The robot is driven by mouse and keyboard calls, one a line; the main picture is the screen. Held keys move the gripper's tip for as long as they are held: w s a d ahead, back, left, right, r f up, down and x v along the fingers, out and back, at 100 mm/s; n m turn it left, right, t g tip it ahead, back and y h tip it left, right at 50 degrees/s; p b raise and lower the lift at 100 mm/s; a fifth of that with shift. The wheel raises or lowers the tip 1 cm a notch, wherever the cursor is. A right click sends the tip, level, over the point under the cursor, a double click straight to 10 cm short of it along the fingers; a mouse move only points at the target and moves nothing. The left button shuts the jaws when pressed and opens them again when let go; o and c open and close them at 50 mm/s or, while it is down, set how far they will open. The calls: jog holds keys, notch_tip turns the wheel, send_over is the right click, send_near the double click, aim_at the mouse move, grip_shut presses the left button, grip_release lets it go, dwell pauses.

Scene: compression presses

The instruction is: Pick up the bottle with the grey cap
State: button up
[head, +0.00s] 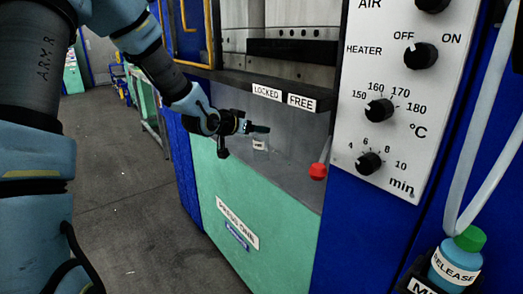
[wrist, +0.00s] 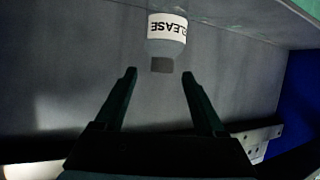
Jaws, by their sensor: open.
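The bottle with the grey cap (wrist: 166,27) shows in the wrist view, upside down in the picture, with a white label reading RELEASE. Its grey cap (wrist: 162,65) points toward my gripper. In the head view the bottle (head: 259,144) is small, on the grey surface inside the press opening, just below and beyond my gripper (head: 262,128). In the wrist view my gripper (wrist: 159,75) is open and empty. Its two fingertips are spread to either side of the cap, slightly short of it, with no contact visible.
A bottle with a green cap (head: 455,262) stands in a holder at the lower right. A red-knobbed lever (head: 318,171) sticks out right of the opening. The control panel (head: 400,90) borders the right side, and a dark ledge (head: 240,84) runs above my gripper.

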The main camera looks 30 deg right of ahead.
jog(key=shift+p+x, duration=0.7)
jog(key=shift+x, duration=3.15)
jog(key=shift+w+a+f, duration=0.1)
jog(key=shift+a+f, duration=0.05)
grip_shut()
